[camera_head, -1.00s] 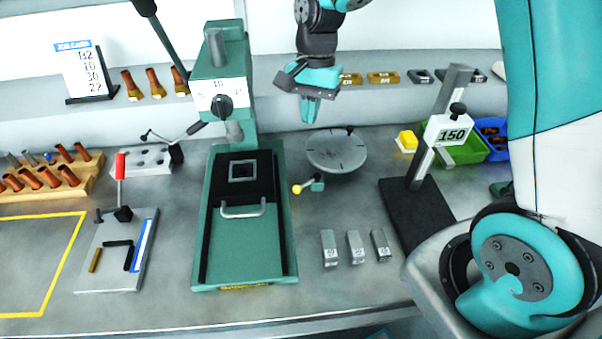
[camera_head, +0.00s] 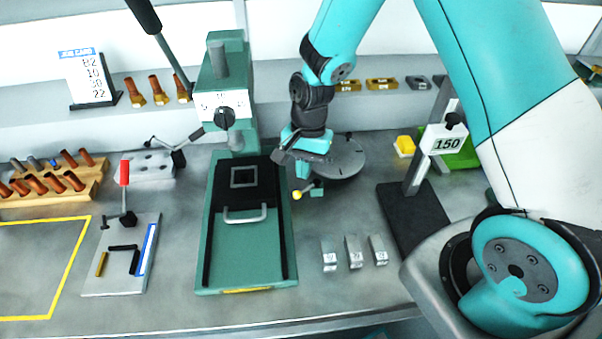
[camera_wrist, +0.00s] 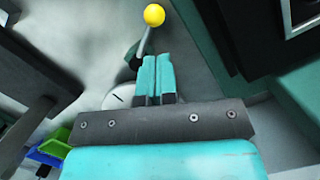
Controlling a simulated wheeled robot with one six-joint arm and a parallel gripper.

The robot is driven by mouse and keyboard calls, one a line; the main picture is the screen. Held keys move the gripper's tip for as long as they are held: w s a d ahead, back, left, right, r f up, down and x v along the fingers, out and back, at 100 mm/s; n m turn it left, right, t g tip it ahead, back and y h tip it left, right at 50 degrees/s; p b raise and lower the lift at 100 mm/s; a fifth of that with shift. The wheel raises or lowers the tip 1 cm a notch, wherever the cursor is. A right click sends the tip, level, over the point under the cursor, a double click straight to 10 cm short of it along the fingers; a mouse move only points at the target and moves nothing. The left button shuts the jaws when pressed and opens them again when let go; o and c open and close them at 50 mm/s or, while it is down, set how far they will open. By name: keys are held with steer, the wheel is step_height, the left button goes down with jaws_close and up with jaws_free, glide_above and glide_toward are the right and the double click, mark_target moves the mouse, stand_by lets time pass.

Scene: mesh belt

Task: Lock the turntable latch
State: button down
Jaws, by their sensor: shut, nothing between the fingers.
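The turntable (camera_head: 345,163) is a round grey disc on the bench, partly hidden by my gripper in the head view. Its latch has a teal block (camera_head: 318,188) at the disc's front edge and a short lever with a yellow ball knob (camera_head: 296,195) pointing left. In the wrist view the yellow knob (camera_wrist: 154,15) is beyond the fingertips, with its grey lever running down toward them. My gripper (camera_head: 303,172) is shut and empty, pointing down just above and behind the knob. In the wrist view the teal fingers (camera_wrist: 157,62) lie together; whether they touch the lever I cannot tell.
A green press (camera_head: 243,260) with a handled plate stands close left of my gripper. A black-based height stand (camera_head: 415,215) is to the right. Several small grey blocks (camera_head: 353,252) lie in front. Bare bench lies between the latch and these blocks.

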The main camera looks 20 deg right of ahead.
mark_target(306, 189)
steer(key=shift+s+a+f, duration=0.65)
steer(key=shift+s+a, duration=0.1)
steer(key=shift+s, duration=0.05)
steer(key=shift+s+n, duration=0.2)
steer(key=shift+n, duration=0.5)
